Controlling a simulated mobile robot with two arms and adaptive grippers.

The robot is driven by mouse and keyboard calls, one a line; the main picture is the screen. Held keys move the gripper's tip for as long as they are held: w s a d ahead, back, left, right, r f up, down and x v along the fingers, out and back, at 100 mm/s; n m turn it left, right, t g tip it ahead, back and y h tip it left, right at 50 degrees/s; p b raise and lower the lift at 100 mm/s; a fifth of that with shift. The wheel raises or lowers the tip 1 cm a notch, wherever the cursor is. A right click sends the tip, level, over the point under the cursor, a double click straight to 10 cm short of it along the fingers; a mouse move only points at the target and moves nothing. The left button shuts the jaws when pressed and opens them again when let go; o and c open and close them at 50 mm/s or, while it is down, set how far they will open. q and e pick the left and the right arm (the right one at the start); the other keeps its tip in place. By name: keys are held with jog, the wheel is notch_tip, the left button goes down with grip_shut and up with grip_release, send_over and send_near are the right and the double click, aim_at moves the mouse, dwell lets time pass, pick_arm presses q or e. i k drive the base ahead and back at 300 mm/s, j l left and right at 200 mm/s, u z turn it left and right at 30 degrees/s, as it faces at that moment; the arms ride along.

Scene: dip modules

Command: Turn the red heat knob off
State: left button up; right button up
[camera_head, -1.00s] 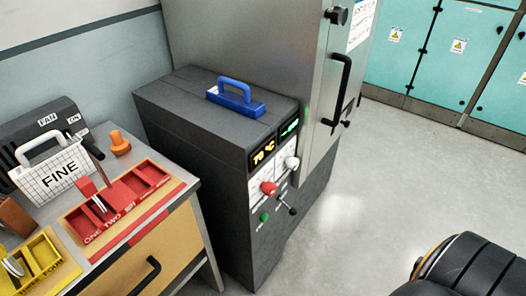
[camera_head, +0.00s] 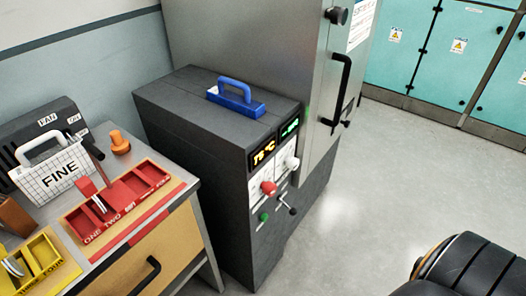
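The red heat knob (camera_head: 268,188) is on the upper left of the front panel of the dark grey machine (camera_head: 190,120). An orange display (camera_head: 263,156) above it reads about 75 °C. A white knob (camera_head: 292,163) sits to its right, under a green display (camera_head: 290,126) whose digits are too small to read. My arm (camera_head: 475,265) shows as a dark rounded part at the lower right, well apart from the machine. Neither gripper's fingers are in view.
A blue-handled block (camera_head: 236,97) lies on the machine's top. A bench at left holds a red tray (camera_head: 112,208), a yellow tray (camera_head: 42,252) and a FINE basket (camera_head: 58,178). The right floor is clear.

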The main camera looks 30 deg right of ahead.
aim_at(268, 188)
jog(key=z, duration=1.1)
